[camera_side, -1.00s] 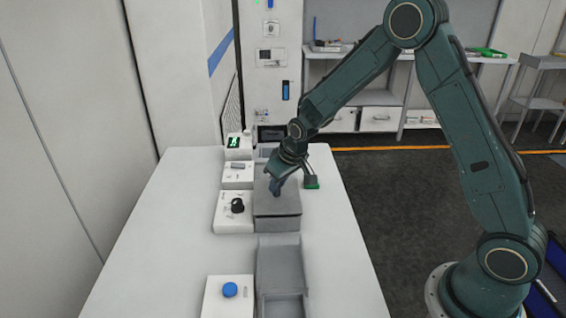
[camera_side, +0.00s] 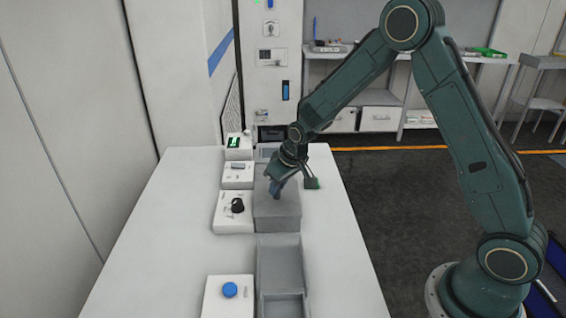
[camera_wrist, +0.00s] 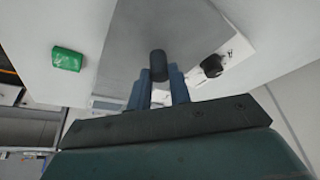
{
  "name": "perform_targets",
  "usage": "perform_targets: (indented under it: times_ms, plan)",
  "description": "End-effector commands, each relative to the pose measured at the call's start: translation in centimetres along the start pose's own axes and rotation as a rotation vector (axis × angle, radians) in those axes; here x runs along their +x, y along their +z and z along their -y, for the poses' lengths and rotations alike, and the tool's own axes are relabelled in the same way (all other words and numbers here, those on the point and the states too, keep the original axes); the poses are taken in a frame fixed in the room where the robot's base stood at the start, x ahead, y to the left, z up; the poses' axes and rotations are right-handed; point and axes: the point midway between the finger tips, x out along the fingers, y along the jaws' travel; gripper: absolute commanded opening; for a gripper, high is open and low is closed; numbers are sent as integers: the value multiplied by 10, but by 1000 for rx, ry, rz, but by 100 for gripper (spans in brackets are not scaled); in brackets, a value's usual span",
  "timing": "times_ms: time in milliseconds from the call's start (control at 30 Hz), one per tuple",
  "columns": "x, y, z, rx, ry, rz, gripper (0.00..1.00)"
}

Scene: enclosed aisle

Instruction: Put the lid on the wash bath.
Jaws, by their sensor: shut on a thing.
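My gripper (camera_side: 276,190) points down over the grey wash bath (camera_side: 278,218) in the middle of the bench. In the wrist view the fingers (camera_wrist: 158,90) are shut on a dark upright knob (camera_wrist: 158,62) on the flat grey lid (camera_wrist: 165,25). In the side view the lid (camera_side: 290,198) is level on top of the bath, with no clear gap between them. The gripper hides part of the lid, and the bath's inside cannot be seen.
A second grey tank (camera_side: 280,258) stands just in front. White control boxes line the left: one with a blue button (camera_side: 230,290), one with a black knob (camera_side: 237,205). A green item (camera_wrist: 67,59) lies beside the bath.

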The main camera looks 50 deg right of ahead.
Motion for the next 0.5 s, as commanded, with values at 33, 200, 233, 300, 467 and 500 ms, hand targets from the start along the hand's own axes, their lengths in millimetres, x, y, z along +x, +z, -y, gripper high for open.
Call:
perform_targets:
  times_ms: [33,200,233,300,467,500]
  plan:
    - [0,0,0,0,0,0,0]
    - [2,1,0,0,0,0,0]
    - [2,1,0,0,0,0,0]
    - [3,1,0,0,0,0,0]
    - [4,2,0,0,0,0,0]
    - [4,2,0,0,0,0,0]
